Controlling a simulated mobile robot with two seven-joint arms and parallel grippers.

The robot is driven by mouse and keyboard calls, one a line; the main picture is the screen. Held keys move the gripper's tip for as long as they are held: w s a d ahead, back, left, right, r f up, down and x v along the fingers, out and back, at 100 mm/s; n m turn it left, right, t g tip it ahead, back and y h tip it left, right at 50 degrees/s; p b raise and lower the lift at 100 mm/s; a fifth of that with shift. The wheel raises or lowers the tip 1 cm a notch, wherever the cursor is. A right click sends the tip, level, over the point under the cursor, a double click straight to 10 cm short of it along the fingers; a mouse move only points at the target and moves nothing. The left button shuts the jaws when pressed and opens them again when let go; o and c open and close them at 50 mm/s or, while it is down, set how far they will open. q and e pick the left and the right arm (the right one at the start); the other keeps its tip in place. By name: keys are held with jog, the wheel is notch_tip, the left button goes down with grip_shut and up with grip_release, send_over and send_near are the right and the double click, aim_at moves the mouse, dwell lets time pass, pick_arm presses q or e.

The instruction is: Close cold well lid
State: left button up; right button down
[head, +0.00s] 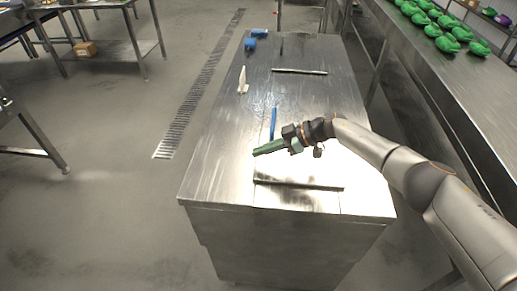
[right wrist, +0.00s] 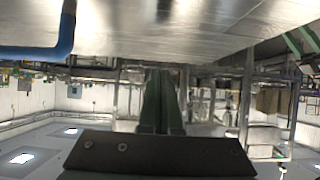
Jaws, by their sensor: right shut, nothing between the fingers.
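The steel counter (head: 215,170) has a flat, shiny top. A dark bar (head: 300,185) lies near its front edge and another dark bar (head: 299,71) lies farther back; I cannot tell which panel is the cold well lid, or whether these bars are handles or gaps. My right gripper (head: 257,151) has green fingers that are shut and empty. It is over the counter, behind the front bar, pointing left. In the right wrist view its fingers (right wrist: 161,100) are together, with the steel surface (right wrist: 190,30) above them in the picture. My left gripper is not in view.
A blue rod-like thing (head: 273,122) is just behind my right gripper; a blue curved bar (right wrist: 60,45) shows in the right wrist view. A white pointed thing (head: 242,80) and blue items (head: 250,44) are farther back.

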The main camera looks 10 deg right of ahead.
jog(key=s+d+r+b, duration=0.1)
jog(key=s+d+r, duration=0.1)
jog(key=d+r, duration=0.55)
jog(key=s+a+r+m+t+y, duration=0.1)
jog(key=s+a+m+t+y, duration=0.2)
jog(key=a+t, duration=0.95)
jog(key=s+d+f+m+g+h, duration=0.4)
jog(key=s+d+f+m+h, duration=0.7)
jog(key=s+h, duration=0.2)
jog(key=s+d+f+n+g+h, duration=0.1)
jog(key=s+d+f+g, duration=0.2)
jog(key=s, duration=0.7)
jog(key=s+d+f+g, duration=0.1)
jog(key=s+d+g, duration=0.3)
jog(key=s, duration=0.6)
jog(key=w+a+f+t+y, duration=0.1)
jog(key=w+a+f+t, duration=0.1)
jog(key=f, duration=0.3)
jog(key=w+a+f+t+y, duration=0.1)
jog(key=w+a+f+t, duration=0.1)
jog(key=f, duration=0.4)
jog(key=shift+w+a+f, duration=0.2)
jog(key=shift+w+a, duration=0.15)
jog(key=shift+a, duration=0.5)
